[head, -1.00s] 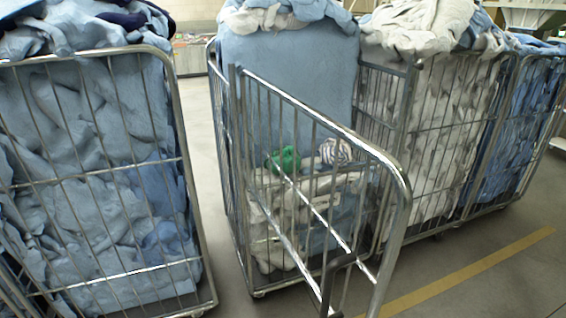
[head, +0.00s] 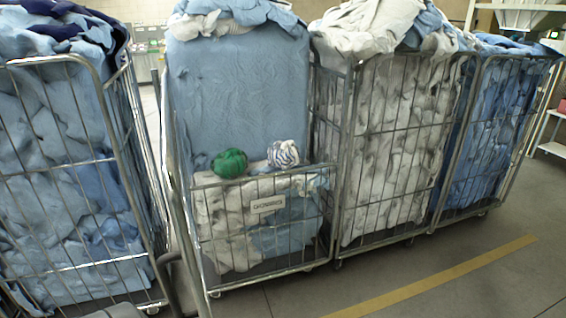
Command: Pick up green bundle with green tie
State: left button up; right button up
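The green bundle (head: 229,164) is a round, gathered ball of green cloth. It sits in the middle cage trolley, on top of white and light-blue cloth, just behind the top bar of the low front panel (head: 265,206). Its tie cannot be made out at this size. A white-and-blue striped bundle (head: 283,154) sits just right of it, a small gap apart. A tall light-blue mass of cloth (head: 240,95) rises behind both. Neither of my grippers can be seen in the head view.
The trolley's gate (head: 180,225) stands swung to the left side. A cage of blue cloth (head: 60,170) stands at the left; cages of white cloth (head: 395,150) and blue cloth (head: 500,130) stand at the right. Floor with a yellow stripe (head: 440,277) is clear at front right.

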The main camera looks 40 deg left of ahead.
aim_at(233, 162)
jog(key=i+l+u, duration=0.2)
jog(key=i, duration=0.2)
jog(key=i+u, duration=0.2)
jog(key=i, duration=0.2)
jog(key=i+l+u, duration=0.2)
jog(key=i+l, duration=0.05)
jog(key=i, duration=0.1)
